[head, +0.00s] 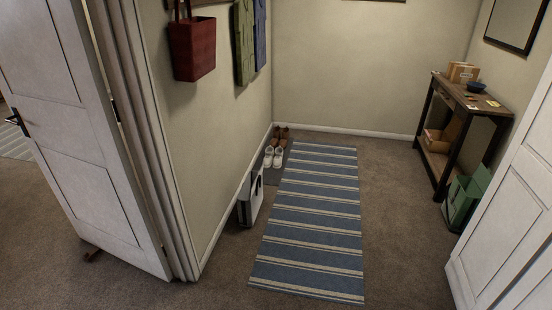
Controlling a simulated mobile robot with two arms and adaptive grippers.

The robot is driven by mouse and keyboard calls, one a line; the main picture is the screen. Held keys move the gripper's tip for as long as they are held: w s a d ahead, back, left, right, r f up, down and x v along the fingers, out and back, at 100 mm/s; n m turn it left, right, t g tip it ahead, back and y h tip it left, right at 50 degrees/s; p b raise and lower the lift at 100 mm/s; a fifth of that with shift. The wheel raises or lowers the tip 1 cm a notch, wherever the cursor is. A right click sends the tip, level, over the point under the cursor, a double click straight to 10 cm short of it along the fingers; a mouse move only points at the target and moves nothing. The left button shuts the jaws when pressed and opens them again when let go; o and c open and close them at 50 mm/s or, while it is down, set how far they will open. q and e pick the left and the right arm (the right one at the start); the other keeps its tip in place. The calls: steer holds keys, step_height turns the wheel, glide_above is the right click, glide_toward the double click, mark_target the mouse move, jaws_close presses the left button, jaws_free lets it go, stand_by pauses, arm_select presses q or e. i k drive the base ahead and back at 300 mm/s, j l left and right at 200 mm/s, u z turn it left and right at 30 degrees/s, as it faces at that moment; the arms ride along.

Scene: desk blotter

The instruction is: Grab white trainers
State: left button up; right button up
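The white trainers (273,157) stand side by side on a dark mat (272,178) against the left wall, toward the far corner of the hallway. A pair of brown shoes (281,134) stands just behind them on the same mat. Neither of my grippers is in the head view. The trainers are some distance ahead of me on the floor, and nothing touches them that I can see.
A blue striped rug (312,220) covers the middle floor. A white and dark boxy object (251,200) stands by the left wall, nearer than the trainers. An open door (75,130) is left, a white door (510,225) right. A console table (462,115) and green bag (466,198) stand right.

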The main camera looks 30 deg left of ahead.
mark_target(277, 163)
steer(key=i+l+u, duration=0.1)
steer(key=i, duration=0.55)
steer(key=i+l+u, duration=0.1)
steer(key=i, duration=0.55)
steer(key=i+l+u, duration=0.25)
steer(key=i, duration=1.45)
steer(key=i+j, duration=0.1)
steer(key=i, duration=1.55)
steer(key=i+u, duration=0.35)
steer(key=i, duration=0.2)
steer(key=i+l+u, duration=0.35)
steer(key=i, duration=0.15)
steer(key=i+l+u, duration=0.35)
steer(key=i, duration=0.15)
